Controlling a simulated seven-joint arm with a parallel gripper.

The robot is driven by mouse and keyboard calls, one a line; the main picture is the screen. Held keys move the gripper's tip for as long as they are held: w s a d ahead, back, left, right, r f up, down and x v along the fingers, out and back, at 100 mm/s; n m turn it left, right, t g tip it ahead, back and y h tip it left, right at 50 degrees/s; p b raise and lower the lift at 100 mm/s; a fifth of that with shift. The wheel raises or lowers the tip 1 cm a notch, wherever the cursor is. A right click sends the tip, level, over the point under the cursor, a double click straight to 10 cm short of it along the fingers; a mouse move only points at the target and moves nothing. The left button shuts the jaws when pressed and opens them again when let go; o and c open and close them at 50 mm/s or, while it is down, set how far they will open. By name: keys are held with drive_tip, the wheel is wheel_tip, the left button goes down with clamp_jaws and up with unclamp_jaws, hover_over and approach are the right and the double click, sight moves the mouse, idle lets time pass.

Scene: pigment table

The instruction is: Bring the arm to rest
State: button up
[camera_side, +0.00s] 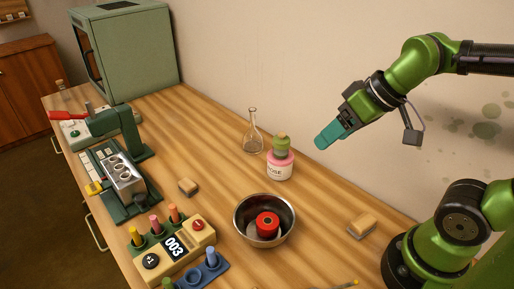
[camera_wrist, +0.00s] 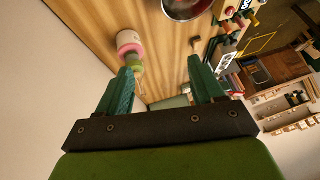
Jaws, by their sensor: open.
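My gripper (camera_side: 326,139) is held in the air above the table at the right, clear of everything, with its teal fingers pointing down and left. In the wrist view my gripper (camera_wrist: 160,80) shows two teal fingers spread apart with nothing held between them. The wooden table (camera_side: 225,150) lies below. A pink bottle with a green top (camera_side: 281,163) stands on the table to the left of and below my gripper; it also shows near the left finger in the wrist view (camera_wrist: 129,42).
A steel bowl (camera_side: 243,228) holds a red-topped item. A glass flask (camera_side: 253,138) stands near the wall. Wooden blocks (camera_side: 362,226) (camera_side: 188,186), a counter box (camera_side: 174,250), a press-like device (camera_side: 128,125) and a green cabinet (camera_side: 135,50) stand around. The air around my gripper is free.

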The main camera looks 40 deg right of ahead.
drive_tip(key=m, duration=0.1)
drive_tip(key=s+m, duration=0.1)
drive_tip(key=d+m+t, duration=0.1)
drive_tip(key=shift+s+r+m, duration=0.25)
drive_tip(key=shift+m, duration=0.15)
